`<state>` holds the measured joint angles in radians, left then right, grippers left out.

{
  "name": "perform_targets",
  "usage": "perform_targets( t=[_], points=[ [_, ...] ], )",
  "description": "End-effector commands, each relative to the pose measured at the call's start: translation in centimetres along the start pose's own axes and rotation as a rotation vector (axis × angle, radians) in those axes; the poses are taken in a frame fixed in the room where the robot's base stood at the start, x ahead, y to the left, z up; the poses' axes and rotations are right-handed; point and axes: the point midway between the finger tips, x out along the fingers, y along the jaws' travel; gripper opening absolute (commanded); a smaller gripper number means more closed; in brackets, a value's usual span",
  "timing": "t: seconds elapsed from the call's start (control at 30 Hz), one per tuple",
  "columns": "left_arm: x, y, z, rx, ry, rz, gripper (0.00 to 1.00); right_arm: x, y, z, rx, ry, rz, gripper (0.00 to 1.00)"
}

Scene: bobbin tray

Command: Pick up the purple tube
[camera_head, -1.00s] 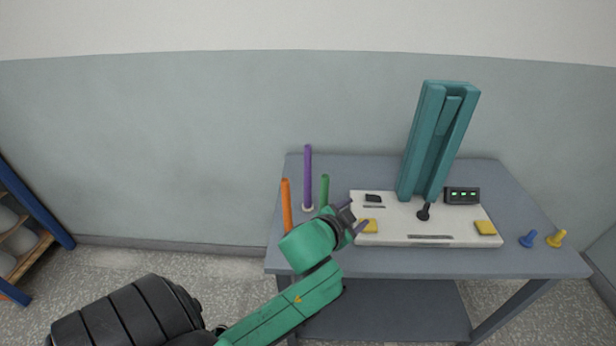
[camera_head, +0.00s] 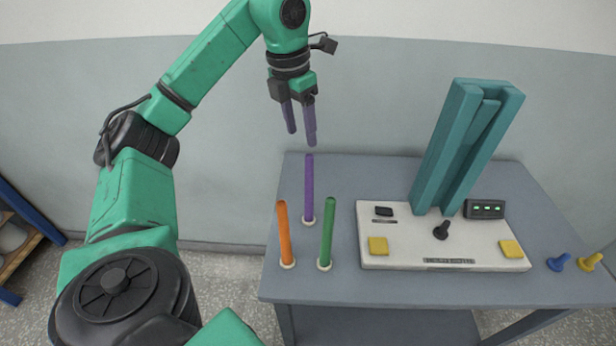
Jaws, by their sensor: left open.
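The purple tube (camera_head: 309,188) stands upright in a small pale base at the back left of the grey table (camera_head: 400,170). An orange tube (camera_head: 285,232) and a green tube (camera_head: 327,232) stand upright in front of it, each in its own base. My left gripper (camera_head: 301,138) points down above the purple tube, fingers apart and empty. Its fingertips look close to the tube's top in the picture; I cannot tell the exact gap or depth. My right gripper is not in view.
A white panel (camera_head: 385,250) with yellow pads, a black knob and a tall teal channel (camera_head: 465,145) stands right of the tubes. A blue peg (camera_head: 558,262) and a yellow peg (camera_head: 590,263) lie at the table's right. A wall is behind.

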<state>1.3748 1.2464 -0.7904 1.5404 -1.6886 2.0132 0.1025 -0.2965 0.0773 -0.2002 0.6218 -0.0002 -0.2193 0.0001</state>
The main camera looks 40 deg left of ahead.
Motion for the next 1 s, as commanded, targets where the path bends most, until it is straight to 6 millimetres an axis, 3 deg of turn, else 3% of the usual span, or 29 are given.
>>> perform_targets(
  t=[0.03, 0.13, 0.6, 0.73, 0.9, 1.0],
  points=[
    [2.1, -0.1, -0.2, 0.003, 0.006, -0.001, 0.62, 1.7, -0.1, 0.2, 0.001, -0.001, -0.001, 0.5],
    [4.9, -0.1, -0.2, 0.004, 0.007, -0.003, 0.62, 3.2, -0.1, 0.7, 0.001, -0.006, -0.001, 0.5],
    [12.5, -0.1, 0.2, 0.008, 0.005, -0.004, 0.62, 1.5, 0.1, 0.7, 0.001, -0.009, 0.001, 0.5],
    [13.8, -0.1, 0.2, 0.009, 0.001, -0.005, 0.62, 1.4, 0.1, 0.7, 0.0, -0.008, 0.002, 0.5],
    [13.9, -0.1, 0.2, 0.009, -0.001, -0.005, 0.62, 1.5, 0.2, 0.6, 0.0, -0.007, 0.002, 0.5],
    [13.8, -0.1, 0.2, 0.009, -0.001, -0.005, 0.24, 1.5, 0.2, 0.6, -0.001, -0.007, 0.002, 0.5]
  ],
)
